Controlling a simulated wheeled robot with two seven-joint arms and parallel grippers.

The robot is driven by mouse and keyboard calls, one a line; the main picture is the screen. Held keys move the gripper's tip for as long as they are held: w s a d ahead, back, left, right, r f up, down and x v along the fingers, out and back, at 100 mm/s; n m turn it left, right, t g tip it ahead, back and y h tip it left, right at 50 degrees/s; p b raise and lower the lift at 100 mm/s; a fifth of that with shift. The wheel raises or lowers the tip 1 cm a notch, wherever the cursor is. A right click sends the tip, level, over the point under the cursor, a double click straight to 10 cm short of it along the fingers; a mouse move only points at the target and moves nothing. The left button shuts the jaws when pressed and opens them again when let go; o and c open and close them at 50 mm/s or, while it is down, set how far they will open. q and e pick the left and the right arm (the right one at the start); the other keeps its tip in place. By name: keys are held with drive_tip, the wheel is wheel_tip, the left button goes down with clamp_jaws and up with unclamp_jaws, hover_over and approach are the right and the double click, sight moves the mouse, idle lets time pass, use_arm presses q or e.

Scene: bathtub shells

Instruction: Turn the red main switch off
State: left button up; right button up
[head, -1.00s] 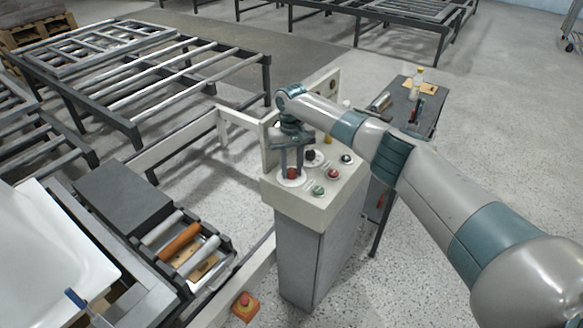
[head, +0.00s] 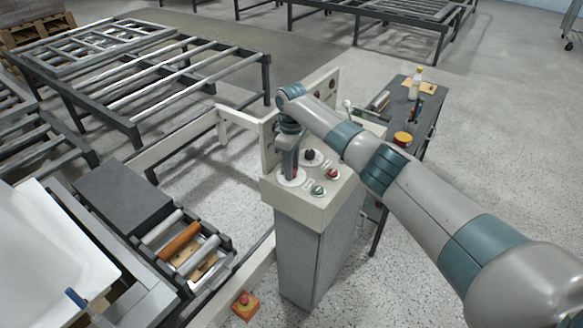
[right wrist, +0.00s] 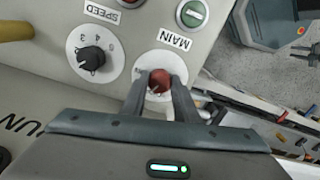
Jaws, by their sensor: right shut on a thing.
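The red main switch (right wrist: 160,80) is a round red knob on a white disc beside the MAIN label on the cream control panel (right wrist: 225,45). My right gripper (right wrist: 160,90) is shut on it, one finger on each side, in the right wrist view. In the head view the right gripper (head: 289,172) points down onto the left part of the panel top (head: 305,205), and its fingers hide the knob. Which position the switch stands in I cannot tell. My left gripper is not in view.
Close to the switch are a black SPEED dial (right wrist: 92,58), a green button (right wrist: 192,13) and a red button (head: 333,174). A dark side table (head: 425,112) stands behind. A tool tray (head: 185,250) and an orange box with a red button (head: 245,305) are lower left.

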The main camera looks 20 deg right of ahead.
drive_tip(key=n, duration=0.5)
drive_tip(key=shift+w+r, duration=0.1)
drive_tip(key=shift+r, duration=0.05)
idle(0.3)
drive_tip(key=o, duration=1.1)
drive_tip(key=shift+c, duration=0.2)
wheel_tip(320, 180, up, 17)
drive_tip(key=b, duration=0.5)
drive_tip(key=shift+r, duration=0.2)
